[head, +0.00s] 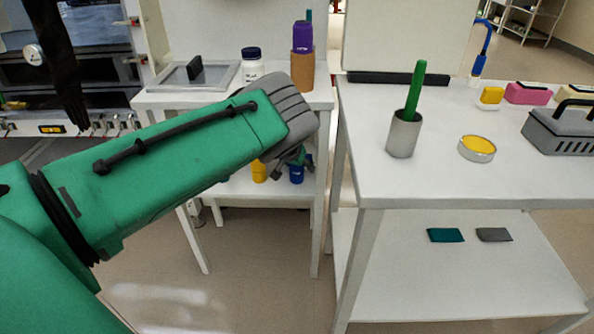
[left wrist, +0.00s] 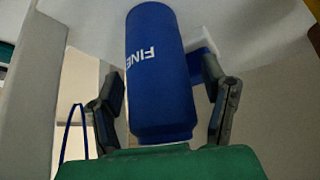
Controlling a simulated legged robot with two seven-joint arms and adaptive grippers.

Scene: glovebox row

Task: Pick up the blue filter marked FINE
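The blue filter marked FINE (left wrist: 160,80) stands large in the left wrist view, its white lettering upside down. In the head view a blue item (head: 297,174), seemingly this filter, shows on the lower shelf of the back table, partly hidden by my gripper. My left gripper (head: 290,162) reaches down over that shelf. In the left wrist view its two dark fingers (left wrist: 165,95) are apart, one on each side of the filter, with gaps visible; I cannot tell how deep the filter sits between them. My right gripper is not in view.
A yellow item (head: 259,171) stands left of the blue one on the lower shelf (head: 235,186). Above, the tabletop holds a white jar (head: 251,68) and a purple bottle (head: 302,38). The right table (head: 440,180) holds a cup with a green stick (head: 404,135) and a yellow-topped tin (head: 477,149).

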